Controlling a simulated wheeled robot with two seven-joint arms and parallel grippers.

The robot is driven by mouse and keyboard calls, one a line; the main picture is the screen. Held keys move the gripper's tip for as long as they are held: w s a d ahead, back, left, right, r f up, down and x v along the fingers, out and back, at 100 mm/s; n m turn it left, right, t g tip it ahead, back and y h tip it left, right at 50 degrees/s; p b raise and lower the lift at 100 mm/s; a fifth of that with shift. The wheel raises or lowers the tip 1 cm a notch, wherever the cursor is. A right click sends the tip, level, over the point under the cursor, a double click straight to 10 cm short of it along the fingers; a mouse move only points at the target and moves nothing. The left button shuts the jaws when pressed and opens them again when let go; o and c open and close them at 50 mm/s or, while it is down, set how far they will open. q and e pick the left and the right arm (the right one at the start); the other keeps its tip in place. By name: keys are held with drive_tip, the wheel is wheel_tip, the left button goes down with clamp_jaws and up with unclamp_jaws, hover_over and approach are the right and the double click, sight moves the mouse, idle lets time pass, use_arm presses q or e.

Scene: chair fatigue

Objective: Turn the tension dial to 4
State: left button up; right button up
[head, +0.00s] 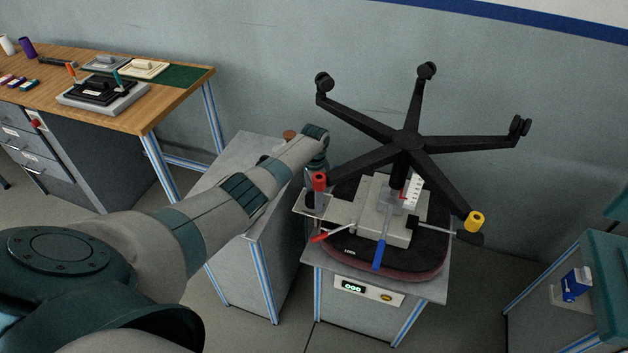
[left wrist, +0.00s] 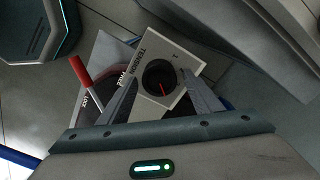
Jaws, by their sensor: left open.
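In the left wrist view, the tension dial (left wrist: 158,77) is a round black knob with a red pointer, on a light plate (left wrist: 146,50) marked TENSION. My left gripper (left wrist: 162,88) is open, with one finger on each side of the dial plate. I cannot tell whether the fingers touch. In the head view, my left gripper (head: 317,168) is at the left side of the grey chair mechanism (head: 370,215); the dial does not show clearly there. My right gripper is not in view.
A red lever (left wrist: 81,71) with LOCK and FREE labels is beside the dial. The upturned black five-arm base (head: 407,140) stands above.

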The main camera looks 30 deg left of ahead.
use_arm(q)
wheel_tip(320, 180, up, 17)
drive_tip(key=b, duration=0.2)
drive_tip(key=shift+r, duration=0.15)
idle(0.3)
idle(0.5)
